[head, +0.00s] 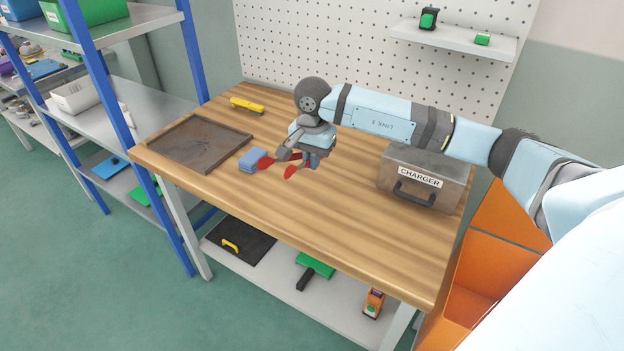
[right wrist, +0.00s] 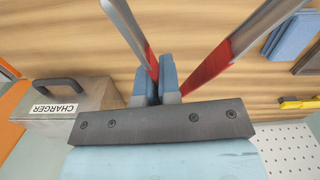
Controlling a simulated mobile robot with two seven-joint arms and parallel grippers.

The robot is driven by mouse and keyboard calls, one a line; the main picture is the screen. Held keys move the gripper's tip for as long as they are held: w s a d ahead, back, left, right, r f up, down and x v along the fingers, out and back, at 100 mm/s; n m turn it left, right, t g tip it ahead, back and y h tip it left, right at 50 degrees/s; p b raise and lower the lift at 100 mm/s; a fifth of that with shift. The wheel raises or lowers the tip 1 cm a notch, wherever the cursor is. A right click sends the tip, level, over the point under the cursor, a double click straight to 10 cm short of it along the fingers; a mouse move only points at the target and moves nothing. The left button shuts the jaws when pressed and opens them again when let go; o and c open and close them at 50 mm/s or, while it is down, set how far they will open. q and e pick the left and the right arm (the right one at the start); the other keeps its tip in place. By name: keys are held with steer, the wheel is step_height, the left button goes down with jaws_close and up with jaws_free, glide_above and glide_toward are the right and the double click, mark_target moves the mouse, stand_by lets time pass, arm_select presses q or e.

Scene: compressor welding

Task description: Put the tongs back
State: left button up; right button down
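The tongs (right wrist: 215,65) have two spread grey legs with red sections, and their far ends run out of the top of the right wrist view. In the head view only red parts of the tongs (head: 290,172) show clearly beside my right gripper (head: 306,158), over the middle of the workbench. In the right wrist view the fingers of my right gripper (right wrist: 155,82) are close together, with one red leg entering between them. The other leg passes beside the right-hand finger. My left gripper is in neither view.
The wooden workbench (head: 330,226) carries a dark tray (head: 200,143), blue blocks (head: 252,160), a yellow tool (head: 247,105) and a grey charger box (head: 420,178). A pegboard (head: 300,45) stands behind. A blue-post shelf (head: 180,118) stands left, an orange cabinet (head: 490,265) right. The bench front is clear.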

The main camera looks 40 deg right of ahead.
step_height(320, 180, down, 6)
steer(key=shift+f, duration=0.15)
stand_by(0.3)
steer(key=shift+f, duration=0.2)
steer(key=c, duration=1.3)
jaws_free()
steer(key=shift+r, duration=0.1)
steer(key=shift+c, duration=0.2)
steer(key=shift+r, duration=0.15)
